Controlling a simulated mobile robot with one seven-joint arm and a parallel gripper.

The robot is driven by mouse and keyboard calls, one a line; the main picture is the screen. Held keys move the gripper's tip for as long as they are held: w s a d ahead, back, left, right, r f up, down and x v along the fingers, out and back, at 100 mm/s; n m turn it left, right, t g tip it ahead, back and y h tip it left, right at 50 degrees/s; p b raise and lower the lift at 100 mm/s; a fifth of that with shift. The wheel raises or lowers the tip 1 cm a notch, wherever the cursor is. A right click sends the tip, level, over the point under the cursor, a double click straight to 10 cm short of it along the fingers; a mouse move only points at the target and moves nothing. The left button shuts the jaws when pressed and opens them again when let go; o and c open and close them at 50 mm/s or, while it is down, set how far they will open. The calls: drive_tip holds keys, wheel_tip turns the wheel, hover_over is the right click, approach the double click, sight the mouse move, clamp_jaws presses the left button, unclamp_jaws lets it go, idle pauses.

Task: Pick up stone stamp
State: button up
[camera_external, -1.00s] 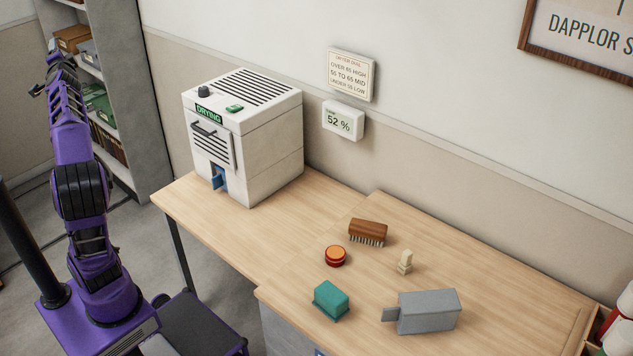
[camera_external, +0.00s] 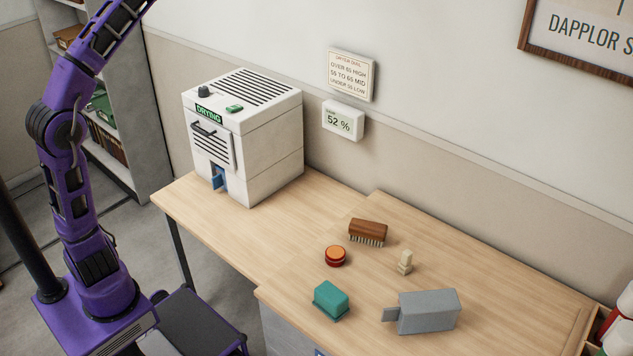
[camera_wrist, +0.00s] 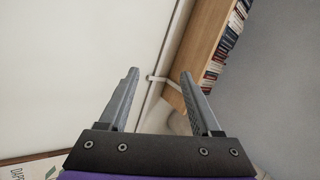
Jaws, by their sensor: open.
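A small cream-coloured upright piece (camera_external: 405,262), which looks like the stone stamp, stands on the wooden table (camera_external: 480,270) in the external view. It is right of a brown brush and behind a grey block. My gripper (camera_wrist: 160,82) shows in the wrist view with its two fingers wide apart and nothing between them. In the external view my arm rises at the left and its end is out of the picture, far from the stamp. The wrist view shows no stamp.
Near the stamp are the brown brush (camera_external: 368,232), a round red-orange tin (camera_external: 335,255), a teal block (camera_external: 331,300) and the grey block with a tab (camera_external: 428,312). A white drying machine (camera_external: 245,140) stands at the table's left end. A bookshelf (camera_wrist: 212,45) shows in the wrist view.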

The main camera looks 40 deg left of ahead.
sight(405, 256)
drive_tip(key=w+d+f+n+g+h+b, duration=0.15)
drive_tip(key=w+d+f+n+h, duration=0.35)
drive_tip(key=d+f+n, duration=0.55)
drive_tip(key=w+d+f+n+g+h+b, duration=0.1)
drive_tip(key=w+d+f+n+g+h, duration=0.1)
drive_tip(key=w+d+f+n+h, duration=0.8)
drive_tip(key=s+d+f+n+g+b, duration=0.15)
drive_tip(key=d+f+n, duration=0.4)
drive_tip(key=f, duration=0.95)
drive_tip(key=s+d+f+n+g+y, duration=0.1)
drive_tip(key=d+f+n, duration=0.3)
drive_tip(key=d+f, duration=0.45)
drive_tip(key=s+d+f+n+g, duration=0.1)
drive_tip(key=d+f+n, duration=0.35)
drive_tip(key=f, duration=0.75)
drive_tip(key=s+d+f+n+g+y+b, duration=0.1)
drive_tip(key=s+d+f+n+g+y, duration=0.15)
drive_tip(key=s+f+n, duration=0.65)
drive_tip(key=s+d+f+n+g+y+b, duration=0.1)
drive_tip(key=s+d+f+y, duration=0.15)
drive_tip(key=f, duration=1.35)
drive_tip(key=x, duration=1.7)
drive_tip(key=shift+d+f+p, duration=0.15)
drive_tip(key=shift+p, duration=0.25)
